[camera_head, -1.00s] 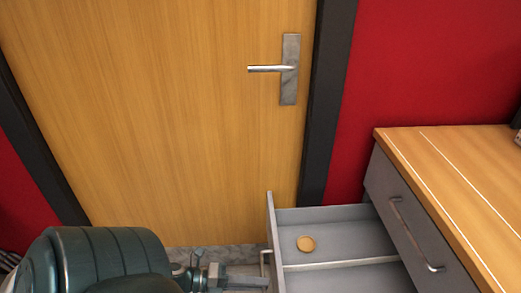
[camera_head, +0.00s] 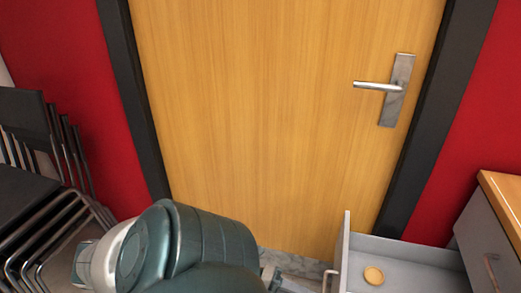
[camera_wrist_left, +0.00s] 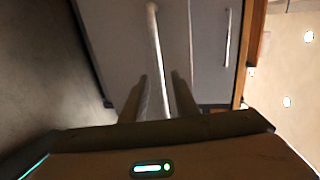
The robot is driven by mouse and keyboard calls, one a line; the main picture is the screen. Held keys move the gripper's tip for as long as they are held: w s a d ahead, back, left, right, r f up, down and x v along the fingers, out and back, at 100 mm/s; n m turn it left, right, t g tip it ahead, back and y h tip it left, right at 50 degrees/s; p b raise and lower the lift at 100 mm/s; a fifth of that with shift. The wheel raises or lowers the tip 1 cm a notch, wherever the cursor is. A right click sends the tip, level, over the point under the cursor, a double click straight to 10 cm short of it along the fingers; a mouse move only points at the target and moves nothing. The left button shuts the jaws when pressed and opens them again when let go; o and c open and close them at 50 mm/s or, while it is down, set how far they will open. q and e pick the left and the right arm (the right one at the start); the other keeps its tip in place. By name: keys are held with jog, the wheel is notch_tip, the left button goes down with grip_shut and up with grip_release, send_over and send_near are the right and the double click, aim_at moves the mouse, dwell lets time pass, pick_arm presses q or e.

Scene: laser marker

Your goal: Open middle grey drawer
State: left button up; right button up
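The grey drawer (camera_head: 400,250) below the cabinet's top drawer stands pulled out, with a round golden disc (camera_head: 373,275) lying inside. Its bar handle (camera_head: 326,281) is on the front panel. My left gripper (camera_wrist_left: 159,82) has its two fingers on either side of this handle (camera_wrist_left: 154,35), with a gap showing around the bar. In the head view my left arm hides much of the gripper, and only a part shows at the bottom edge beside the handle. My right gripper is not in view.
The top drawer (camera_head: 477,250) of the wood-topped cabinet is closed. A wooden door (camera_head: 270,110) with a metal lever (camera_head: 377,86) stands behind. Stacked dark chairs (camera_head: 40,190) stand at the left. Floor between chairs and drawer is mostly hidden by my arm.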

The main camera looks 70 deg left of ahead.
pick_arm(q)
jog(key=v, duration=1.5)
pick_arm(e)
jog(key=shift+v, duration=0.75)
pick_arm(q)
jog(key=shift+f, duration=0.1)
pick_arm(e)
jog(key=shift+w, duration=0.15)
pick_arm(q)
jog(key=shift+s, duration=0.15)
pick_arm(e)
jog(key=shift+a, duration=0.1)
